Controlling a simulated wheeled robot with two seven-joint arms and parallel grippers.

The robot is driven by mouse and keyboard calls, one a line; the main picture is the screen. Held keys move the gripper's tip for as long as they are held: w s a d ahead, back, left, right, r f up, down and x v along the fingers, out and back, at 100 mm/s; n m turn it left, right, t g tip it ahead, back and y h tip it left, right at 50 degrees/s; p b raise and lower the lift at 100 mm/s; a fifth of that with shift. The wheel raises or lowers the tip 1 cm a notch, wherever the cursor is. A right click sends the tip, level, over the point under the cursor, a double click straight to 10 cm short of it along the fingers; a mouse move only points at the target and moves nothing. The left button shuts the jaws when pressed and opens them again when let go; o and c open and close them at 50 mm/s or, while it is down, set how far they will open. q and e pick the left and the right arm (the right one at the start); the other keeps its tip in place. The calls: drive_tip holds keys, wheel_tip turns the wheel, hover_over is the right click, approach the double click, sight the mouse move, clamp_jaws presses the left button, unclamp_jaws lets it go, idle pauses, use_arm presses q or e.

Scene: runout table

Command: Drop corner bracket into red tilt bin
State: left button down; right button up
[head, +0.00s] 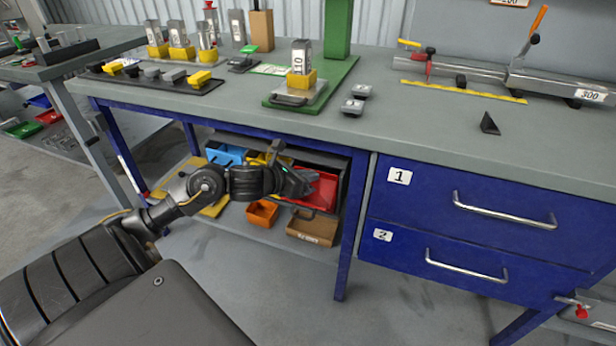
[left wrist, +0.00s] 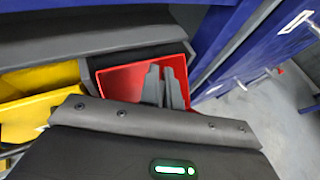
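The red tilt bin (head: 318,190) is in the rack under the bench in the head view, and its red inside (left wrist: 122,82) shows in the left wrist view. My left gripper (head: 308,185) is at the front of this bin; in the left wrist view its two grey fingers (left wrist: 163,88) stand close together over the red bin. I cannot tell whether they grip anything thin. A small black triangular piece (head: 489,124), possibly the corner bracket, stands on the bench top at the right. No bracket shows clearly at the fingers. My right gripper is out of view.
Blue (head: 225,154) and yellow (left wrist: 40,100) bins are left of the red one. Orange (head: 262,213) and brown (head: 312,228) boxes sit on the shelf below. The bench top (head: 420,130) overhangs the rack, and blue drawers (head: 480,215) stand at the right.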

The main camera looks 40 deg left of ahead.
use_arm(q)
drive_tip(key=c, duration=1.5)
unclamp_jaws()
drive_tip(key=shift+c, duration=0.2)
drive_tip(key=v, duration=0.6)
drive_tip(key=shift+p+v, duration=0.4)
drive_tip(key=shift+v, duration=2)
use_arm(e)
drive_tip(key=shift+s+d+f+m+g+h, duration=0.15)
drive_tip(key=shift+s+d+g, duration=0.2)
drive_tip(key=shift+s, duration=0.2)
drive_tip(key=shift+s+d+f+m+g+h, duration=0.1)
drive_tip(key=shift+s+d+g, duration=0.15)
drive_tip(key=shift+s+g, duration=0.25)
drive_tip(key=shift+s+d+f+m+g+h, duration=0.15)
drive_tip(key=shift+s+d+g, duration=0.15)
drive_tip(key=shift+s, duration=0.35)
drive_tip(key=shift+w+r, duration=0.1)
